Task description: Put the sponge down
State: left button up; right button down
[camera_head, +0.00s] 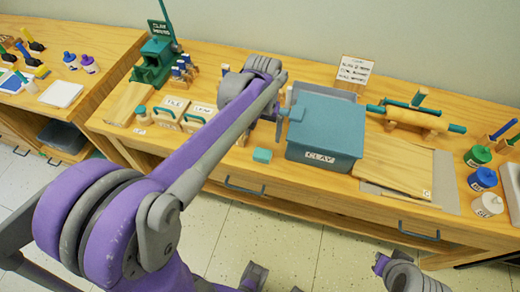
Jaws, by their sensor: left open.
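A small teal block, which looks like the sponge (262,155), lies on the wooden table near its front edge, just left of the teal clay bin. My left arm reaches across from the left. My left gripper (287,112) is open at the bin's left side, behind and above the block and apart from it. Part of the gripper is hard to make out against the bin. Part of my right arm shows at the bottom right, but its gripper is not visible.
The lidded clay bin (326,128) stands mid-table. Right of it are a board (395,165), a rolling pin (415,118) and paint jars (483,179). Tile and leaf stamps (172,112) and a green clay press (155,60) stand left. A sign (354,70) stands behind.

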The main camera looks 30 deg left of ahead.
pick_arm(q)
jog(key=s+d+f+m+t, duration=0.1)
jog(key=s+d+t, duration=0.1)
jog(key=s, duration=0.6)
jog(key=s+d+f+m+t, duration=0.1)
jog(key=s+d+f+t, duration=0.1)
jog(key=s, duration=0.6)
jog(key=d+t, duration=0.1)
jog(key=d, duration=0.1)
jog(key=shift+d+f+m, duration=0.25)
jog(key=shift+d+m, duration=0.05)
jog(key=r+p, duration=0.2)
jog(key=shift+w+r, duration=0.35)
jog(key=shift+w, duration=0.1)
